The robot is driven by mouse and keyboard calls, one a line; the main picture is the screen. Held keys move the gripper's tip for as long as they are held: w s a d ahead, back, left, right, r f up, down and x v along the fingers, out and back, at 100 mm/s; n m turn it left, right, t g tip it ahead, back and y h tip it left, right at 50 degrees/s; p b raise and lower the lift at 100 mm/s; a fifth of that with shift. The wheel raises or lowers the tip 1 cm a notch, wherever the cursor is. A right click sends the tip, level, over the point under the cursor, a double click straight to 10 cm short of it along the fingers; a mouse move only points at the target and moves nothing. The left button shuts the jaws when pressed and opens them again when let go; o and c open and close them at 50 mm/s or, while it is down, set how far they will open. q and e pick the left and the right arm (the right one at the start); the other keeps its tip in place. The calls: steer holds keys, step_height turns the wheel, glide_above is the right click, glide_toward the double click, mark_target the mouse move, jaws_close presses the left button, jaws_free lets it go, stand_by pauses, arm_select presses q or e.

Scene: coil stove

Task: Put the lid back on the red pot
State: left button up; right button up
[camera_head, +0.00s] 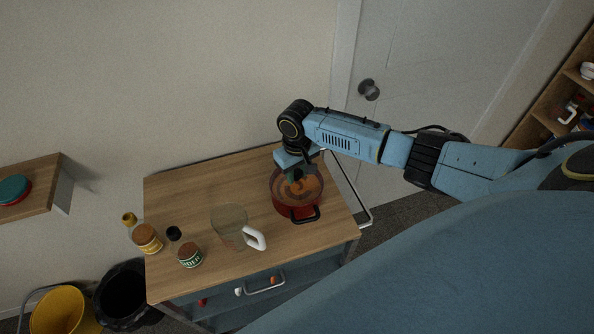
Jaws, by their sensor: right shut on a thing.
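The red pot (297,208) stands near the right end of the wooden cart top, with a dark handle facing me. Its orange contents show at the top. A see-through lid (311,188) appears to be over the pot's opening; I cannot tell whether it rests on the rim or is held just above it. My right gripper (296,174) points down over the pot, shut on the lid's dark knob. My wrist hides the far side of the pot. My left gripper is not in view.
A clear jug (231,224) with a white handle stands left of the pot. A metal rail (350,190) runs along the right end. A door and wall are behind. The back left of the wooden top (190,190) is clear.

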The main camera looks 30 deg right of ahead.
steer(key=o, duration=1.6)
steer(key=shift+o, duration=0.2)
steer(key=shift+r+p, duration=0.55)
steer(key=shift+r, duration=2.95)
steer(key=shift+c, duration=0.3)
jaws_close()
